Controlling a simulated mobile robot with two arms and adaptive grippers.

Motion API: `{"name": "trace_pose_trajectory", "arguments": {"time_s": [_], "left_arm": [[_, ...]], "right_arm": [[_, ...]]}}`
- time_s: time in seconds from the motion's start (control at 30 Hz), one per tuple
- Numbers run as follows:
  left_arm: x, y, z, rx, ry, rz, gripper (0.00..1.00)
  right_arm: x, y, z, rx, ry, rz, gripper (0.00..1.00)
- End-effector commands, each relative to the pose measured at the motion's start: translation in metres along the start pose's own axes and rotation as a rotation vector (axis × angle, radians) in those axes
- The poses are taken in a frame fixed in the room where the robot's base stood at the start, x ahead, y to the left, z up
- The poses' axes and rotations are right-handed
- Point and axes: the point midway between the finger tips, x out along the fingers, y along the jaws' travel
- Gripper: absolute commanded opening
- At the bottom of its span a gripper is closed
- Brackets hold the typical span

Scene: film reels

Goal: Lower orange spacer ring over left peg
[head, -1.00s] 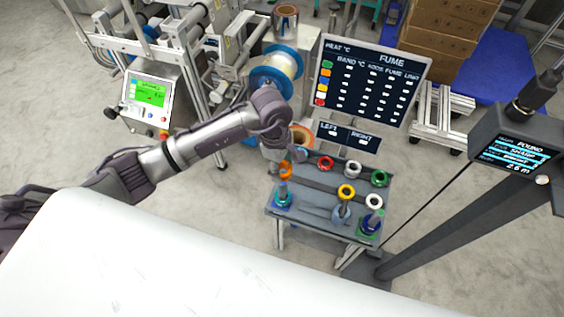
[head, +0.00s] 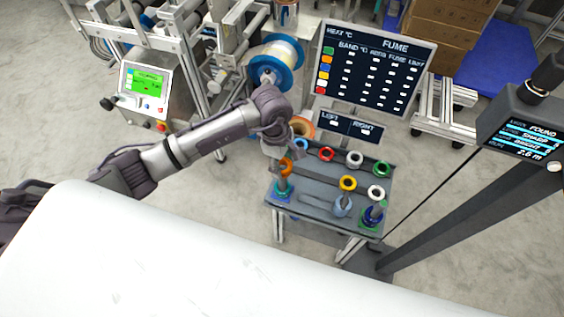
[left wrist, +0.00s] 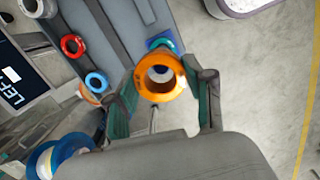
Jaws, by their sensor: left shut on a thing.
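The orange spacer ring (head: 286,168) is held by my left gripper (head: 284,157) above the left end of the grey table. In the left wrist view the ring (left wrist: 158,95) sits between the two fingers, one on each side. The left peg (head: 281,184) stands just below the ring, with a teal ring (head: 281,194) around its base on a blue pad. The left wrist view shows part of this teal and blue base (left wrist: 161,43) beyond the ring. Whether the peg's tip is inside the hole I cannot tell. My right gripper is out of view.
Blue (head: 301,143), red (head: 326,154), white (head: 354,159) and green (head: 382,169) rings line the table's back. A yellow ring (head: 348,184) and another white ring (head: 376,192) lie nearer. The right peg (head: 375,211) carries rings. A sign panel (head: 348,127) stands behind.

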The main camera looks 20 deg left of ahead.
Motion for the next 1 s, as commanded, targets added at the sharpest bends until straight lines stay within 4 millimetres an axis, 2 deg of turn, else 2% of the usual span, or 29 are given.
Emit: {"name": "trace_pose_trajectory", "arguments": {"time_s": [1.0], "left_arm": [[0.013, 0.000, -0.002, 0.001, -0.001, 0.000, 0.15]], "right_arm": [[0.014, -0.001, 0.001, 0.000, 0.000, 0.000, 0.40]]}}
